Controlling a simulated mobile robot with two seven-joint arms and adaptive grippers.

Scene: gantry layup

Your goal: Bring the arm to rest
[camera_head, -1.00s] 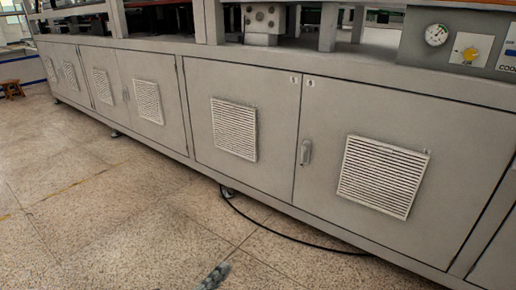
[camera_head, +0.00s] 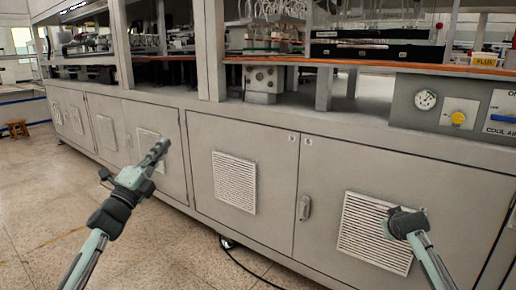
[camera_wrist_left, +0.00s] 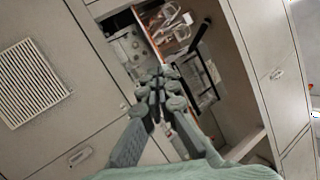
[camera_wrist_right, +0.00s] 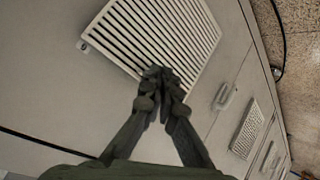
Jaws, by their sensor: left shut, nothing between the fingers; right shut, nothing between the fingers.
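My left arm comes in from the lower left of the head view. Its gripper (camera_head: 157,152) is shut and empty, raised in front of the grey cabinet, tips pointing up and right. The left wrist view shows the same gripper (camera_wrist_left: 160,82) with its fingers together and the machine bay beyond. My right arm is at the lower right of the head view, in front of a vent; its fingers are hardly visible there. The right wrist view shows the right gripper (camera_wrist_right: 160,78) shut and empty, with a vent grille behind it.
A long grey machine cabinet (camera_head: 270,135) with vents (camera_head: 234,182) and a door handle (camera_head: 305,208) stands across the view. A gauge panel (camera_head: 426,100) is at the right. Speckled floor (camera_head: 150,255) with a black cable (camera_head: 250,268) lies in front. A brown stool (camera_head: 17,128) stands far left.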

